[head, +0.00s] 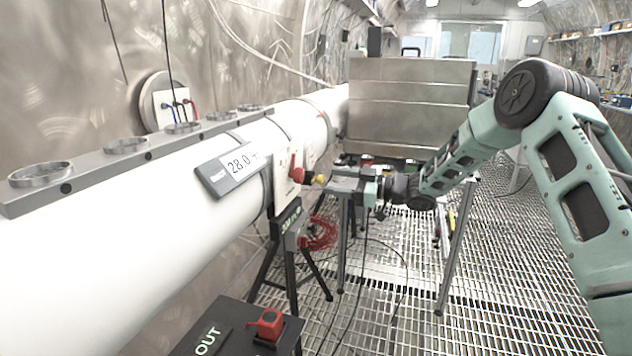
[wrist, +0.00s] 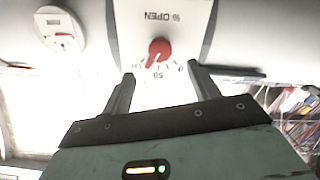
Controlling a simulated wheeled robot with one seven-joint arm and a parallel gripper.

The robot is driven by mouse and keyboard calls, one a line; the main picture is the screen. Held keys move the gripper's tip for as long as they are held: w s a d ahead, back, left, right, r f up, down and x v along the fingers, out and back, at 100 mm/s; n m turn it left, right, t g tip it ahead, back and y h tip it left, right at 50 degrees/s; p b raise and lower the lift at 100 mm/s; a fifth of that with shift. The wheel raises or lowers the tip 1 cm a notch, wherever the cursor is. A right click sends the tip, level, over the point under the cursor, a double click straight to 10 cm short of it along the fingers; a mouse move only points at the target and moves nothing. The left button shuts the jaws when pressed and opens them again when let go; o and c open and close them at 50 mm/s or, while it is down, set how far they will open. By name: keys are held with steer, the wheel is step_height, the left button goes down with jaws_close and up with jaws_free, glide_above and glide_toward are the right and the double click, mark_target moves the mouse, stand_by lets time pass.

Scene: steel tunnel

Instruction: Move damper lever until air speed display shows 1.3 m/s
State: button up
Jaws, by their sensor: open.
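The damper lever shows as a red knob (wrist: 160,48) on a white plate (wrist: 180,18) marked "% OPEN", with a scale where "50" is readable; the wrist view shows it upside down. In the head view the red knob (head: 296,172) sits on the side of the white duct (head: 150,200). A grey display (head: 236,166) on the duct reads 28.0; its unit is too small to read. My gripper (head: 330,183) is in front of the plate. In the wrist view its fingers (wrist: 160,75) are apart and empty, with the knob just beyond and between the tips.
A round white gauge (wrist: 61,29) sits beside the plate. A black box (head: 225,335) marked OUT with a red part (head: 268,322) stands low in front. Red coiled cable (head: 320,234) hangs below the duct. A large steel box (head: 410,105) stands behind my gripper. Open grating floor (head: 500,270) lies right.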

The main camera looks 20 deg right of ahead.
steer(key=v, duration=0.7)
steer(key=shift+d, duration=0.15)
steer(key=shift+s, duration=0.15)
steer(key=w+a+r+m+h+p, duration=0.15)
steer(key=a+r+h, duration=0.25)
steer(key=a, duration=0.6)
steer(key=s+a+r+m+g+h+p, duration=0.1)
steer(key=s+a+m+h+p, duration=0.3)
steer(key=s+a, duration=0.5)
steer(key=s+a+m+g+h+p, duration=0.1)
steer(key=s+g+h, duration=0.5)
steer(key=s, duration=3)
steer(key=g, duration=0.3)
steer(key=shift+a+f+g+p, duration=0.2)
steer(key=shift+f+g+p, duration=0.1)
steer(key=shift+f, duration=0.05)
stand_by(0.9)
